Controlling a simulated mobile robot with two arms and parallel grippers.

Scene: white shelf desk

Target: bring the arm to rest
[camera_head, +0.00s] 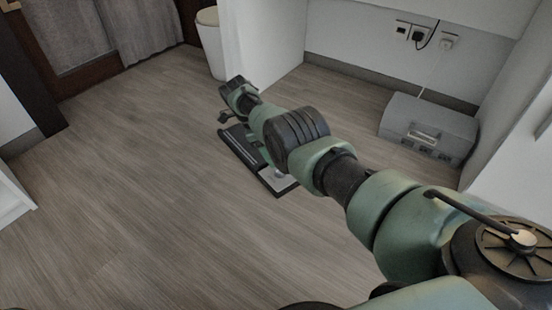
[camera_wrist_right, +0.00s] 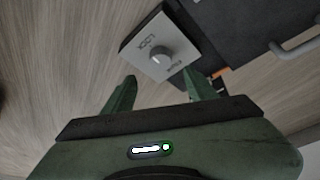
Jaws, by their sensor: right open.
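My right arm (camera_head: 300,140) reaches from the lower right towards the upper left in the head view, above the floor. In the wrist view my right gripper (camera_wrist_right: 158,85) is open, its two green fingers apart with nothing between them. A black case (camera_wrist_right: 235,30) with a grey panel (camera_wrist_right: 160,48) lies beyond the fingertips. The panel carries a round knob and the word LOCK. In the head view the black case (camera_head: 240,147) is on the floor beside and partly behind my arm. Whether the fingers touch it I cannot tell. My left gripper is not in view.
A grey case (camera_head: 428,128) with a handle stands under the white desk at the right. Wall sockets (camera_head: 418,34) with plugs and a cable are above it. A white bin (camera_head: 211,45) is at the back. The wooden floor (camera_head: 130,170) at left is clear.

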